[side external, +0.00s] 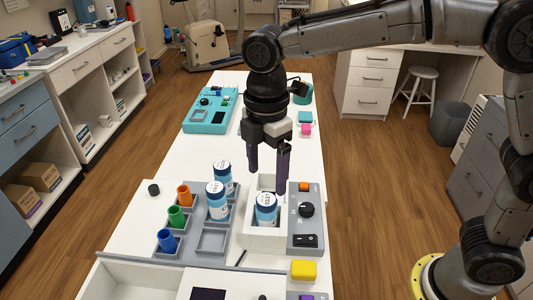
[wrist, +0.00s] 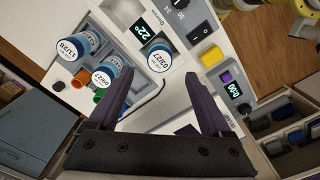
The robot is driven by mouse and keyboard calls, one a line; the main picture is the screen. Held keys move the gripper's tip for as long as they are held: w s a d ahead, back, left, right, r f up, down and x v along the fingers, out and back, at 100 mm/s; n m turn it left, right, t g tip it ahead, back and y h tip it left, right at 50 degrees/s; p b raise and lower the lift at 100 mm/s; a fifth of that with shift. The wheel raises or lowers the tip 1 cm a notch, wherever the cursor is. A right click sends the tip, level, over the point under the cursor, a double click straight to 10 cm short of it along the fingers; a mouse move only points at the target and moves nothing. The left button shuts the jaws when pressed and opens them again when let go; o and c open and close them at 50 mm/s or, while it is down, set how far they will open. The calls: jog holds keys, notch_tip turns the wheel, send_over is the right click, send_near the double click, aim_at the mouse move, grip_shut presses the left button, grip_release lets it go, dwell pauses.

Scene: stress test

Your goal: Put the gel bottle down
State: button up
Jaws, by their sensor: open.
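The other two, a rear bottle (side external: 223,178) and a front bottle (side external: 216,201), stand in the grey tray (side external: 189,246). My gripper (side external: 267,182) is open and empty, fingers pointing down, above the boxed bottle and apart from it. In the wrist view no bottle is between the fingers (wrist: 155,78).
Orange (side external: 184,195), green (side external: 177,215) and blue (side external: 167,241) cups stand along the tray's left side. A yellow block (side external: 303,270) lies at the front right. A teal device (side external: 210,114) and small coloured blocks are farther back. An empty square tray slot (side external: 212,241) is visible.

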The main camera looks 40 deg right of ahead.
jog(key=s+d+r+m+t, duration=0.2)
jog(key=s+d+r+m, duration=0.55)
jog(key=d, duration=0.45)
jog(key=s+d+f+m+t, duration=0.1)
jog(key=s+d+f+m, duration=0.2)
jog(key=s+m, duration=0.2)
jog(key=s+d+f+m+t, duration=0.2)
jog(key=s+d+f+m, duration=0.1)
jog(key=s+d+m, duration=0.1)
jog(key=s+m, duration=0.1)
jog(key=s, duration=0.1)
jog(key=shift+s+d+t, duration=0.2)
jog(key=shift+s+t, duration=0.1)
jog(key=shift+s, duration=0.1)
jog(key=shift+m, duration=0.25)
dwell(0.9)
